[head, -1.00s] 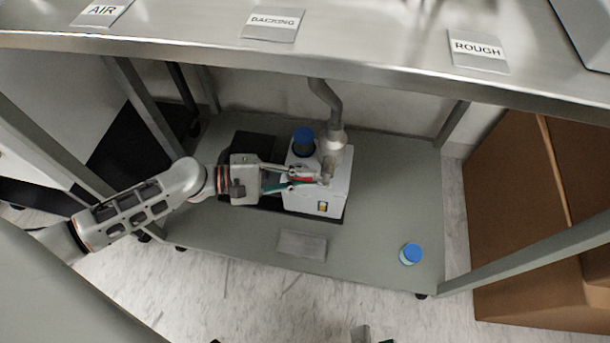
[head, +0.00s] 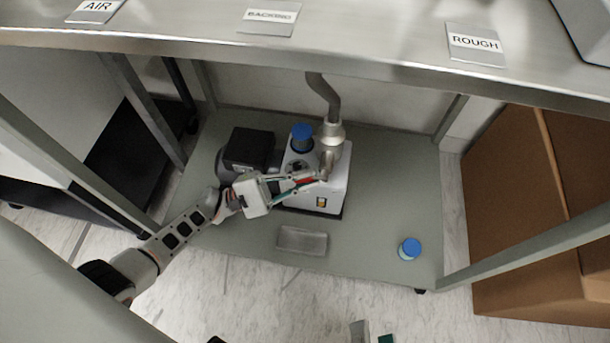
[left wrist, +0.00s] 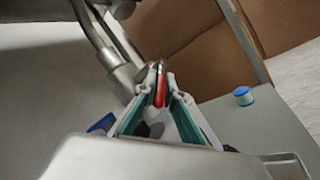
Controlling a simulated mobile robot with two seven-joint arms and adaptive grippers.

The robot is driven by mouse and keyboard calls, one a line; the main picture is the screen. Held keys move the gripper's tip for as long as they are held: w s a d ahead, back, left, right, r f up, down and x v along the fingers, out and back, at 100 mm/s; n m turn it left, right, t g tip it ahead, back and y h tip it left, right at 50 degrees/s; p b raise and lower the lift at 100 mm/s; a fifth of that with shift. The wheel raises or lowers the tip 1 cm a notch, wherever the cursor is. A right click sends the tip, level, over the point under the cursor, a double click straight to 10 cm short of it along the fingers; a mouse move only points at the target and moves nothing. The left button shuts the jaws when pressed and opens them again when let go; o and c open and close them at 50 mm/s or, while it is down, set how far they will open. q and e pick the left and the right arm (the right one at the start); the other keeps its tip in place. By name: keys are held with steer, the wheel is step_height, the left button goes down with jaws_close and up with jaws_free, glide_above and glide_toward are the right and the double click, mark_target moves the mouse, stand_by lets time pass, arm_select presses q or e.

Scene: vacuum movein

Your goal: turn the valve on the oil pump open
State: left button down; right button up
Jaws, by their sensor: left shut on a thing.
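The oil pump (head: 332,188) is a white box with a blue-capped bottle (head: 302,135) on top and a black motor (head: 249,149) behind to the left. It stands on the lower shelf. The valve sits at the foot of the grey metal pipe (head: 333,133). Its red handle (left wrist: 160,86) shows between my left fingers in the left wrist view. My left gripper (head: 316,179) reaches in from the left and is shut on this handle; the fingers partly hide it. Only slivers of my right gripper (head: 372,335) show at the bottom edge, away from the pump.
The steel upper table (head: 370,55) with label plates overhangs the shelf (head: 390,180). Shelf legs stand left and right. A small blue-lidded jar (head: 409,249) is at the front right; a grey plate (head: 301,241) lies before the pump. Cardboard boxes (head: 510,200) stand at right.

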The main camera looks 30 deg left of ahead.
arm_select(q)
steer(key=shift+d+f+t+h, duration=0.15)
steer(key=shift+f+t+h, duration=0.15)
steer(key=shift+h, duration=0.1)
stand_by(0.4)
steer(key=c, duration=2.1)
jaws_free()
steer(key=shift+r, duration=0.1)
steer(key=shift+n, duration=0.3)
steer(key=v, duration=1.2)
steer(key=shift+c, duration=0.4)
